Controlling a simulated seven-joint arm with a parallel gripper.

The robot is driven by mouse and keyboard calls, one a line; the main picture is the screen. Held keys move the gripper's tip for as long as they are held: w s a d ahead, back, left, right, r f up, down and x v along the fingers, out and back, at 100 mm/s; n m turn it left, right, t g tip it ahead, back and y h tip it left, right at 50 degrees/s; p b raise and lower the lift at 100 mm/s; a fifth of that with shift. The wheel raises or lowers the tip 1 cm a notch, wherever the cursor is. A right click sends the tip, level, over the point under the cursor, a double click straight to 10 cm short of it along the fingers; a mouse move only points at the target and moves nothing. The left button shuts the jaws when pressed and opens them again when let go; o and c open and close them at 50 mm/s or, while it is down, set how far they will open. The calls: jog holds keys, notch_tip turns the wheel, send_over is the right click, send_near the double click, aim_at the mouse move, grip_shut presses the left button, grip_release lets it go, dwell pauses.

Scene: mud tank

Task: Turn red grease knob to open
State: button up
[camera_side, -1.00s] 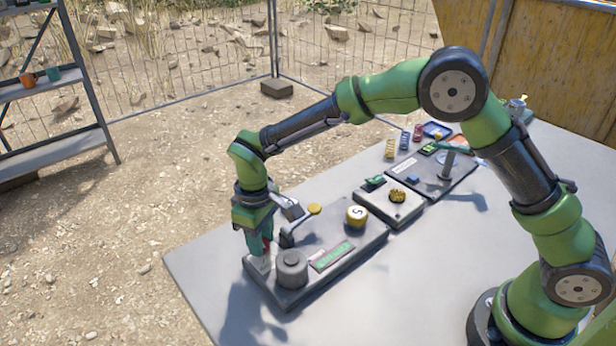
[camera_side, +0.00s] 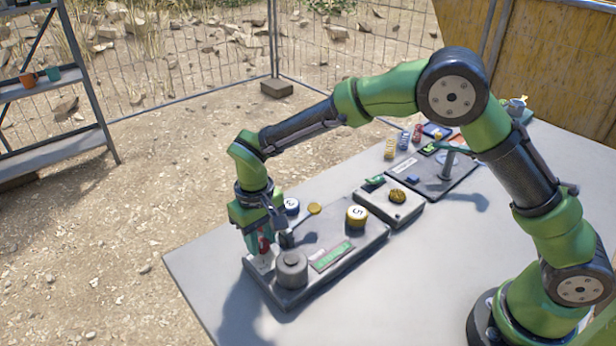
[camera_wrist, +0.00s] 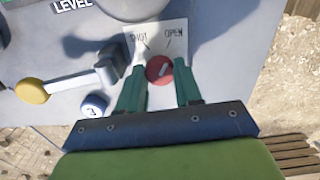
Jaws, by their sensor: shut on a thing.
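The red knob (camera_wrist: 159,69) sits on a white label plate (camera_wrist: 142,30) marked SHUT on the left and OPEN on the right in the wrist view. A pale line on the knob slants up and right, towards OPEN. My gripper (camera_wrist: 160,80) has its green fingers on either side of the knob and is shut on it. In the side view, my gripper (camera_side: 265,250) points down at the near left end of the grey panel (camera_side: 330,236), with a bit of red (camera_side: 264,242) between its fingers.
A lever with a yellow end (camera_wrist: 32,90) and a blue-and-white numbered button (camera_wrist: 94,105) lie left of the knob in the wrist view. A grey cylinder (camera_side: 291,270) stands close beside my gripper. The table front is clear.

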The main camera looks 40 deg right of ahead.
aim_at(260, 242)
jog(key=o, duration=1)
jog(key=shift+o, duration=0.2)
jog(key=shift+r, duration=0.1)
notch_tip(260, 242, up, 17)
jog(key=s+d+r+m+t+y, duration=0.2)
jog(key=s+d+m+t, duration=0.2)
jog(key=s+d, duration=1.5)
jog(key=s+t, duration=0.1)
jog(key=t, duration=0.2)
jog(key=shift+s+d+r+m, duration=0.2)
jog(key=shift+d+m, duration=0.1)
jog(key=shift+d, duration=0.1)
